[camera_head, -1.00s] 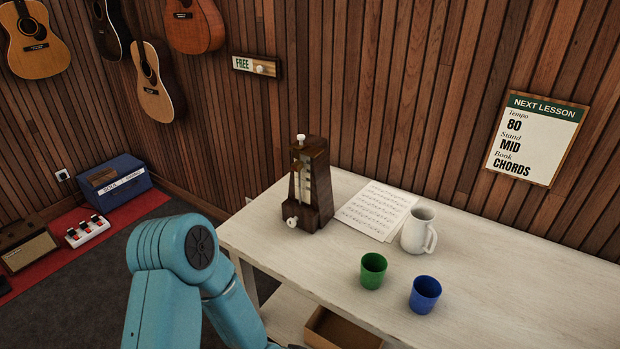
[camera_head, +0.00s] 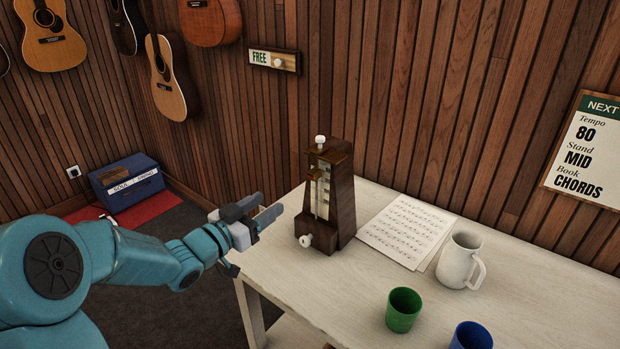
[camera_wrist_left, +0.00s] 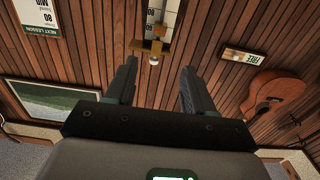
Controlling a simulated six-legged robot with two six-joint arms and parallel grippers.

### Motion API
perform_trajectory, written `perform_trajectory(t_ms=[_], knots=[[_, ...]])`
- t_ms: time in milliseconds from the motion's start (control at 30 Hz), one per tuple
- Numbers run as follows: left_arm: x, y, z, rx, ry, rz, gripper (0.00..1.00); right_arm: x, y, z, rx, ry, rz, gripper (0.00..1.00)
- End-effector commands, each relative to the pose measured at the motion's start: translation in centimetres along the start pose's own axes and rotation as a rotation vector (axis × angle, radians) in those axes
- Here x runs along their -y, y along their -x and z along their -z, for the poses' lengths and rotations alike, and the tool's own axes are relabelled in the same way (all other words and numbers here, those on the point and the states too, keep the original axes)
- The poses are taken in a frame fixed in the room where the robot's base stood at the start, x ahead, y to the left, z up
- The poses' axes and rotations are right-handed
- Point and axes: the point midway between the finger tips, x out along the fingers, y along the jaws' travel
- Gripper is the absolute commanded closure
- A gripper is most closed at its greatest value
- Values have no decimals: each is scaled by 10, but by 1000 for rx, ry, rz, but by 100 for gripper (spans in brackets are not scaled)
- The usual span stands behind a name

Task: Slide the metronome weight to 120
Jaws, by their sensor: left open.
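The wooden metronome (camera_head: 342,212) stands upright at the left end of the white table. Its front shows a pale scale with a thin rod, a brown weight (camera_head: 316,173) high on the rod, a white knob on top and a white knob low on the front. My left gripper (camera_head: 268,208) is open and empty, left of the metronome and apart from it, with its fingers pointing toward it. In the left wrist view, part of the metronome (camera_wrist_left: 158,30) shows upside down beyond the two spread fingers (camera_wrist_left: 156,85). My right gripper is out of view.
Sheet music (camera_head: 405,230), a white pitcher (camera_head: 458,260), a green cup (camera_head: 403,309) and a blue cup (camera_head: 471,337) stand or lie right of the metronome on the table (camera_head: 330,290). A lesson sign (camera_head: 590,155) reading tempo 80 and a "FREE" sign (camera_head: 275,60) hang on the wall.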

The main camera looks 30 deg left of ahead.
Motion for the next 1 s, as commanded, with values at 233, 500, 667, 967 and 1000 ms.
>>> perform_trajectory(t_ms=[233,500,667,967,1000], knots=[[-1,-47,2,1,2,-5,47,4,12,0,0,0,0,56],[1,-110,2,2,2,-3,47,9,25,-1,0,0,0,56],[2,-138,1,2,2,-2,47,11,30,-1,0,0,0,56],[3,-155,-1,3,1,0,47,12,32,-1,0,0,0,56],[3,-155,-1,3,1,0,47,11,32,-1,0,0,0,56]])
